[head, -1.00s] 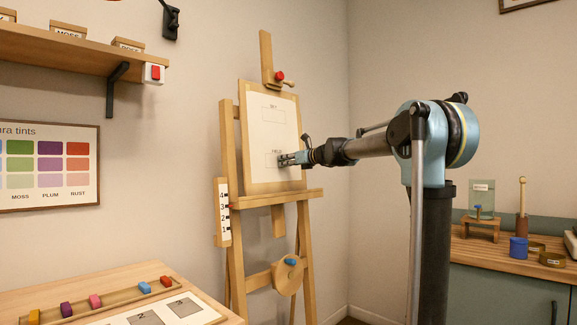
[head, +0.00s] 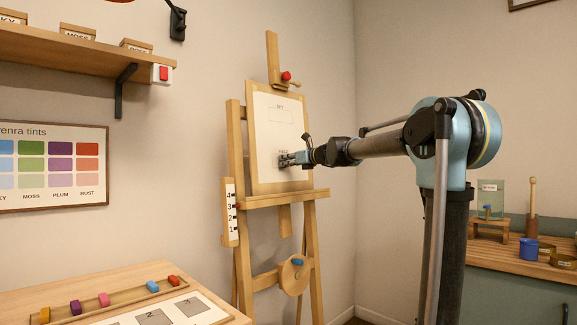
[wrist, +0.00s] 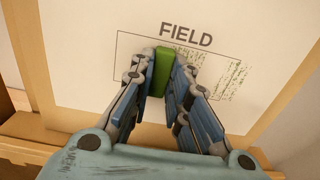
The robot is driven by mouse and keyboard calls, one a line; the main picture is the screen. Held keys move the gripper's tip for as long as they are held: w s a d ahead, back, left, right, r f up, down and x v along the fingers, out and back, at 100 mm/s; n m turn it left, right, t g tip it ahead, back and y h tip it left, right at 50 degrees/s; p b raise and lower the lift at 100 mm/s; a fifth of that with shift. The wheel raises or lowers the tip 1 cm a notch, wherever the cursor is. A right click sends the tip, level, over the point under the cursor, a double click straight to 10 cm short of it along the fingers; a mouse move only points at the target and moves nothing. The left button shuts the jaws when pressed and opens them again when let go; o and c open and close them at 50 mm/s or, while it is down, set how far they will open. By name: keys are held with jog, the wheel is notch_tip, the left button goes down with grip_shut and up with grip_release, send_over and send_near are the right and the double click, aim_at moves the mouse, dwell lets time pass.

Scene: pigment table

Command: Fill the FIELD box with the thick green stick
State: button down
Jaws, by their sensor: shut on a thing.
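The thick green stick (wrist: 163,70) is upright between the fingertips of my gripper (wrist: 162,75), which is shut on it. Its tip is over the left-middle part of the FIELD box (wrist: 117,45) in the wrist view; whether it touches the paper I cannot tell. The box's left part looks bare. My fingers hide much of its lower side. In the head view my gripper (head: 283,161) is at the sheet (head: 262,140), below the FIELD label.
The sheet is on a wooden easel (head: 237,160) with a ledge (head: 270,198) below it. A table with coloured sticks (head: 104,300) stands at front left, a counter (head: 520,262) at right.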

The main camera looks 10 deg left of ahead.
aim_at(273, 161)
jog(key=shift+s+a, duration=0.75)
jog(key=shift+s, duration=0.1)
jog(key=shift+s, duration=0.1)
jog(key=shift+s+a, duration=0.8)
jog(key=shift+s, duration=0.2)
jog(key=shift+w, duration=0.1)
jog(key=shift+w+d, duration=0.8)
jog(key=shift+w, duration=0.35)
jog(key=shift+w+d, duration=1.75)
jog(key=shift+w, duration=0.3)
jog(key=shift+w+d, duration=0.1)
jog(key=shift+w+d, duration=0.7)
jog(key=shift+w, duration=0.35)
